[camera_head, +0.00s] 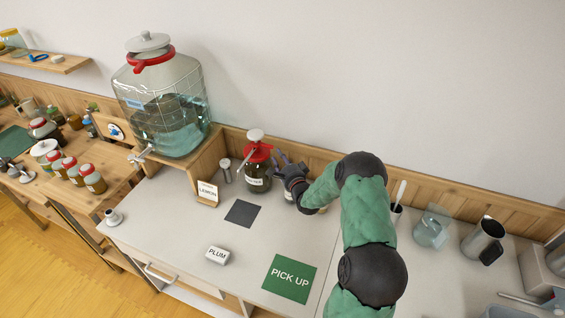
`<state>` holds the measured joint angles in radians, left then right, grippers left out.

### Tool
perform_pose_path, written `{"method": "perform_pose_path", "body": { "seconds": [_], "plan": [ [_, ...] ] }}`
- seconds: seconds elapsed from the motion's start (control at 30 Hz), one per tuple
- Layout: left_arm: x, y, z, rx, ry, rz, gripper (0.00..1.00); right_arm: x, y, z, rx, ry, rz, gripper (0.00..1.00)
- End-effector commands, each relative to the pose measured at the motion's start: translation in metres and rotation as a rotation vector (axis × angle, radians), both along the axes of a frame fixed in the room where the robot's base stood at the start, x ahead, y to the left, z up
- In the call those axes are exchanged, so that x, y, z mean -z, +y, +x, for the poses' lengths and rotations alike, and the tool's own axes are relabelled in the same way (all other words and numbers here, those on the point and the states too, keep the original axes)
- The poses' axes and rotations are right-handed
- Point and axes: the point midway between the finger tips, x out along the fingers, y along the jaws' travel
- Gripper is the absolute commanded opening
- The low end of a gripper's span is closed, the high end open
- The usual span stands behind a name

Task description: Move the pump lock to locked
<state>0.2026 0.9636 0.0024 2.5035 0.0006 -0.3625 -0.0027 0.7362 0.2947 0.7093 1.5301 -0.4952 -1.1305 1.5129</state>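The pump bottle (258,178) stands upright on the grey counter near the back wall. It has a red collar, a pale pump head on top and dark contents. The lock's position is too small to tell. My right gripper (279,162) is just right of the bottle at collar height, with its fingers pointing left toward it. The fingers look spread, with nothing seen between them. I cannot tell whether a fingertip touches the collar. My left gripper is not in view.
A large glass dispenser (162,104) with a tap stands on a wooden stand at left. A LEMON card (207,192), dark square mat (242,213), PLUM block (217,255) and green PICK UP mat (289,279) lie around. A glass (430,232) and metal jug (482,240) stand right.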

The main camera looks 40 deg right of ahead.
Motion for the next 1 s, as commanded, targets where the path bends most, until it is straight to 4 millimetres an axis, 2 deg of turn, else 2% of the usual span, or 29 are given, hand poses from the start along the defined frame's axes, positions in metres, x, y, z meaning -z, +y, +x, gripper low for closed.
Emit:
{"method": "perform_pose_path", "body": {
  "seconds": [0.73, 1.0],
  "plan": [
    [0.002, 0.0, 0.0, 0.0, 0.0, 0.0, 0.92, 0.0, -0.015, 0.049, 0.0, 0.0, -0.001, 0.32],
    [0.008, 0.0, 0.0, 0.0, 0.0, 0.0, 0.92, -0.001, -0.017, 0.051, 0.0, -0.002, -0.003, 0.32]
  ]
}}
